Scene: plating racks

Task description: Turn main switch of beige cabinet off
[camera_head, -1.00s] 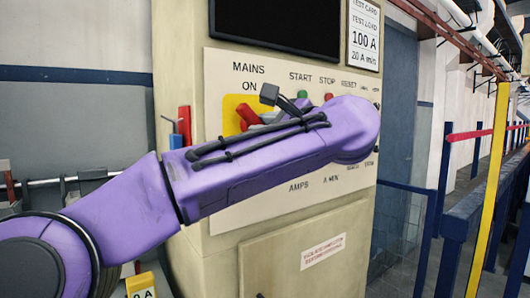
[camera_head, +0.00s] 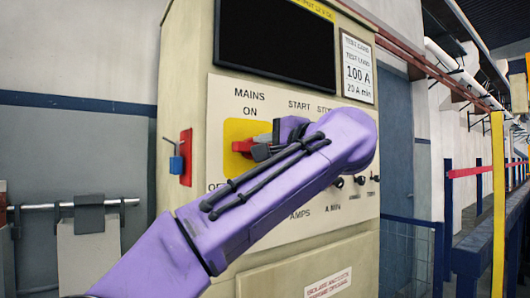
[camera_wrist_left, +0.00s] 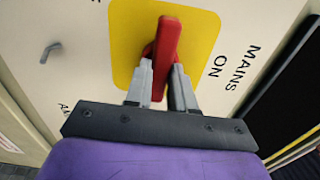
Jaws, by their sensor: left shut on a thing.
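The beige cabinet (camera_head: 190,65) fills the middle of the head view. On its front panel, a red switch handle (camera_head: 242,146) sits on a yellow plate (camera_head: 234,130), below the words MAINS ON; part of an OFF label shows at lower left. In the left wrist view, the red handle (camera_wrist_left: 166,45) crosses the yellow plate (camera_wrist_left: 195,45), with ON beside the plate at right. My left gripper (camera_head: 262,147) is shut on the handle, with one grey finger on each side of it in the left wrist view (camera_wrist_left: 162,75). My right gripper is not in view.
A red bracket with a blue block (camera_head: 177,165) is on the cabinet's left side. Small black knobs (camera_head: 360,180) are on the panel's lower right. A dark screen (camera_head: 275,45) is above. A blue railing and yellow post (camera_head: 497,200) stand at right.

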